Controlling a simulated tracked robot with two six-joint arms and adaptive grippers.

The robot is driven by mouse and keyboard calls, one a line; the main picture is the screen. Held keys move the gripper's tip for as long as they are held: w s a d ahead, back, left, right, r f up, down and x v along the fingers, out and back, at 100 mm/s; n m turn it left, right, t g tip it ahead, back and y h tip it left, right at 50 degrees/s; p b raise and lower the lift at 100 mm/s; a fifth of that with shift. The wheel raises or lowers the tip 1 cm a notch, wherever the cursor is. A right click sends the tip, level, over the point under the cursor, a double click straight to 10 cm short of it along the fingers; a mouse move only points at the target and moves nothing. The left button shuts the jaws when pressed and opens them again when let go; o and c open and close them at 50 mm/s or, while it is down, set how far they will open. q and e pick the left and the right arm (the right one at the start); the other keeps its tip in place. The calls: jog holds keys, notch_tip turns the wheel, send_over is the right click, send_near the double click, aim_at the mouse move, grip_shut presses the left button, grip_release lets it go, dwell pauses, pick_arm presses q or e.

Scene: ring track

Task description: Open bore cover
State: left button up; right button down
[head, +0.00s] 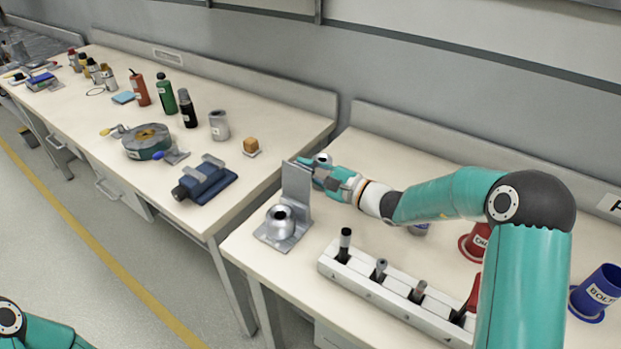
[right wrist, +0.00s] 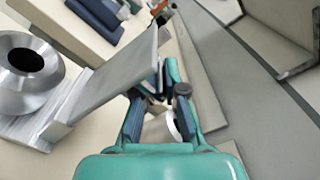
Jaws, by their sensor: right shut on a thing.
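The bore cover (head: 296,190) is a flat grey metal plate. It stands about upright at the back edge of its base on the near table. The bore (head: 280,222), a silvery dome with a dark round hole, sits uncovered in front of it. My right gripper (head: 314,172) is at the cover's upper right edge and is shut on it. In the right wrist view the cover (right wrist: 112,78) slants up to my fingers (right wrist: 160,85), beside the bore (right wrist: 28,72). The exact finger contact is partly hidden. Of my left arm only a link shows; its gripper is out of view.
A white rack (head: 390,295) with several upright tools stands in front of my right arm. A red cup (head: 473,247) and a blue cup (head: 597,292) stand to the right. A blue vise (head: 205,184) lies on the left table, across a gap.

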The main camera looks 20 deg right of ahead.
jog(key=shift+a, duration=0.1)
jog(key=c, duration=1.2)
grip_release()
jog(key=shift+c, duration=0.2)
jog(key=shift+s, duration=0.1)
jog(key=v, duration=1.2)
jog(key=shift+f, duration=0.1)
